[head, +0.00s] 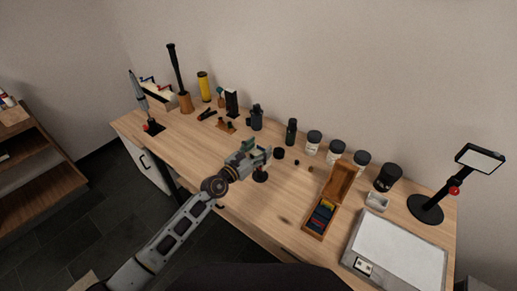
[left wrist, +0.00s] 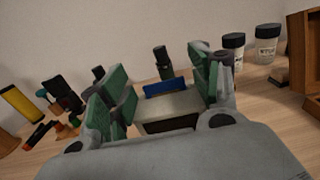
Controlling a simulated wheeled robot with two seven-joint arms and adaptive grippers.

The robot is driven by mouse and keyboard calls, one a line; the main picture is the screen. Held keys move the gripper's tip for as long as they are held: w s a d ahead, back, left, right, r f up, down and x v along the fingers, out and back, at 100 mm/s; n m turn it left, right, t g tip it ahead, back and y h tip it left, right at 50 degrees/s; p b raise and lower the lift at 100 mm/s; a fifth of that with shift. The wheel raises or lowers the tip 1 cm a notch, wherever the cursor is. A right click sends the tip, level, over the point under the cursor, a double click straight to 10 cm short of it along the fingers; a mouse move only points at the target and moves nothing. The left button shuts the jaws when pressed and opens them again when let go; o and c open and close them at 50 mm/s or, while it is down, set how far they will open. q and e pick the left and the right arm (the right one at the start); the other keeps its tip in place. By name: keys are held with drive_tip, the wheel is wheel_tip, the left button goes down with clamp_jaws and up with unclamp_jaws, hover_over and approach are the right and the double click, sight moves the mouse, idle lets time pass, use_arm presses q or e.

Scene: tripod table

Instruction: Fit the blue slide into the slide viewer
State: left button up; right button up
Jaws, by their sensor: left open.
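My left gripper (head: 262,153) is open above the middle of the table. In the left wrist view its green-padded fingers (left wrist: 160,90) stand apart on either side of a pale boxy body with a dark front opening, which looks like the slide viewer (left wrist: 185,103). The blue slide (left wrist: 165,87) shows as a blue strip at the far upper edge of that body, between the fingers with gaps at both sides. How deep it sits in the viewer I cannot tell. My right gripper is not in view.
An open wooden box (head: 308,233) holding coloured slides stands to the right on the wooden table (head: 225,205). Lidded jars (head: 313,143) and a dark bottle (head: 291,131) stand behind. A light box (head: 400,250) and a magnifier stand (head: 426,208) occupy the right end.

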use_arm(q)
drive_tip(key=shift+r+p, duration=0.3)
drive_tip(key=shift+r, duration=0.05)
drive_tip(key=shift+s+a, duration=0.15)
drive_tip(key=b+v, duration=0.1)
drive_tip(key=v, duration=1)
drive_tip(key=shift+s+r, duration=0.2)
drive_tip(key=shift+s, duration=0.05)
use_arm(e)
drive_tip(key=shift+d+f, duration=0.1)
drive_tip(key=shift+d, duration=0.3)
use_arm(q)
drive_tip(key=shift+a, duration=0.15)
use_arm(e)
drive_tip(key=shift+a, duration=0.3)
use_arm(q)
drive_tip(key=shift+r, duration=0.1)
